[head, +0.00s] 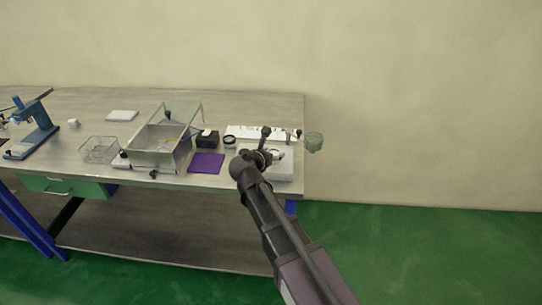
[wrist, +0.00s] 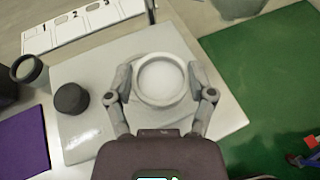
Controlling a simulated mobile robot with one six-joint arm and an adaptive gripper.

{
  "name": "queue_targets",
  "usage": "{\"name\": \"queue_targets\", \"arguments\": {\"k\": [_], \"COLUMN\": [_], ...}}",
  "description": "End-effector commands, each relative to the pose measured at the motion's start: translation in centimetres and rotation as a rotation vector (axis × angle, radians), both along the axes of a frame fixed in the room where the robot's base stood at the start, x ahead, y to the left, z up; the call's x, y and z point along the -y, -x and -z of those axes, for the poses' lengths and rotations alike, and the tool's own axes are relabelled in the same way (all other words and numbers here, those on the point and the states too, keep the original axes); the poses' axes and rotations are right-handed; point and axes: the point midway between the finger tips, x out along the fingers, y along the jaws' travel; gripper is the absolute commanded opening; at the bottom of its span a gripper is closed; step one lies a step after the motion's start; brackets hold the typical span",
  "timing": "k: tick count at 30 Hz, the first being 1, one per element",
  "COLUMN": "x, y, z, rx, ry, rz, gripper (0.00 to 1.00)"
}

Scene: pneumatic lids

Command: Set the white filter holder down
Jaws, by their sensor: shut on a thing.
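The white filter holder (wrist: 163,80) is a shallow round white dish in the wrist view. My gripper (wrist: 162,82) is shut on it, with one finger on each side of its rim. It is over a pale grey plate (wrist: 215,112); I cannot tell whether it touches the plate. In the head view my gripper (head: 264,157) is over the same plate (head: 283,174) at the table's right end, and my arm largely hides the holder.
A dark round knob (wrist: 71,98) is on the plate's left. A purple mat (head: 206,163), a black box (head: 207,140) and a clear lidded box (head: 155,156) stand further left. A numbered white strip (head: 245,131) lies behind. The table's right edge is close.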

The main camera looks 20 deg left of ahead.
Motion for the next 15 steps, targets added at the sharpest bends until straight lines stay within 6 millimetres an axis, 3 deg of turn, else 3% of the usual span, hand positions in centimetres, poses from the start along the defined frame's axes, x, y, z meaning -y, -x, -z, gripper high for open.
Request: {"name": "queue_targets", "arguments": {"k": [6, 15], "x": [-1.3, -1.3], "y": [-2.1, -2.2], "z": [0.3, 0.2], "rx": [0.0, 0.0], "ry": [0.0, 0.0], "rz": [0.001, 0.001], "gripper": [0.38, 0.38]}}
